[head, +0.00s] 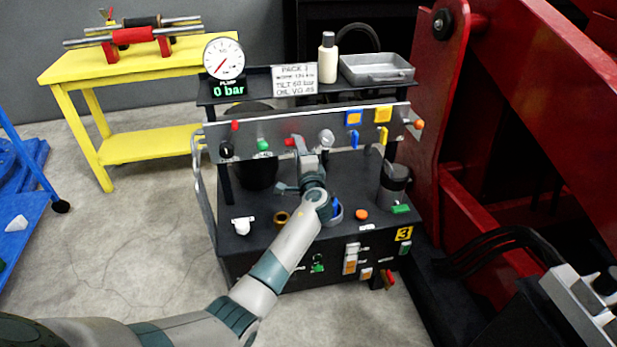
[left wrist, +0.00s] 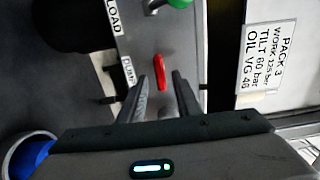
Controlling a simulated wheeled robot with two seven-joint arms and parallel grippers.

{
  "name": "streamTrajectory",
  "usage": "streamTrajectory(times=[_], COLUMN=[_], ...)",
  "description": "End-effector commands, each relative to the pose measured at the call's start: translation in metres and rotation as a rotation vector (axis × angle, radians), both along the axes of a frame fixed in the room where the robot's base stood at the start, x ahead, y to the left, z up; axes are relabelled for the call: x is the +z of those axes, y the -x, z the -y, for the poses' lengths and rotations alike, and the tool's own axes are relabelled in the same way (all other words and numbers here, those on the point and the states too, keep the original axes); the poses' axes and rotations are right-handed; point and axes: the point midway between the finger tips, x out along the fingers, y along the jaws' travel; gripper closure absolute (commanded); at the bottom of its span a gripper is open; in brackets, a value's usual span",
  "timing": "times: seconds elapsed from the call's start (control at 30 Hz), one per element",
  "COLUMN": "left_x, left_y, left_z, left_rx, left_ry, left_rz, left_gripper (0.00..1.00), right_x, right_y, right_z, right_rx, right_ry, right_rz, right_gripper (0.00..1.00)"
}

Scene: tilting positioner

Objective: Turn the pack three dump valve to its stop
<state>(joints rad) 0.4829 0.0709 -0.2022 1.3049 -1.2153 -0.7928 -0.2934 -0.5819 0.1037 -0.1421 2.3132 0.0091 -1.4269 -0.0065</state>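The dump valve shows in the left wrist view as a slim red lever (left wrist: 160,72) on the grey panel, beside a white tag partly reading DUMP (left wrist: 128,73). In the head view its red handle (head: 290,142) is on the upright panel of pack three, just left of my gripper and partly covered. My left gripper (head: 301,147) reaches up to the panel. In the left wrist view its fingers (left wrist: 162,80) are apart, one on each side of the lever's line. Contact with the lever cannot be told. My right gripper is not in view.
The panel (head: 350,125) also carries a green knob (head: 263,145), blue and yellow handles and other fittings. A round gauge (head: 224,58) above a 0 bar display stands on the top shelf with a bottle (head: 328,58) and metal tray (head: 378,68). Red machinery (head: 540,80) bounds the right side.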

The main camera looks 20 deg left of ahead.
Motion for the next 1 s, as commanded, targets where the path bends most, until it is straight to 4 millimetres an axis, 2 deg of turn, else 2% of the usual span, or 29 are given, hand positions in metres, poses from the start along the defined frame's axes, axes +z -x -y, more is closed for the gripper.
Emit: streamTrajectory(times=[0.6, 0.8, 1.0], left_x=[-0.001, -0.001, 0.000], left_y=[0.098, 0.120, 0.128], left_z=[0.067, 0.082, 0.087], left_rx=[-0.002, -0.002, -0.001], left_ry=[0.003, 0.001, 0.001], left_rz=[-0.001, -0.002, -0.001], left_gripper=[0.70, 0.70, 0.70], right_x=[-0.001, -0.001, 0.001], right_y=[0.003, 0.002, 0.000], right_z=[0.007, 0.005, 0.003], right_rx=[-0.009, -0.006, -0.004], right_ry=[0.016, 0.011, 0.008], right_rz=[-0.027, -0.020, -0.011], right_gripper=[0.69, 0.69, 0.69])
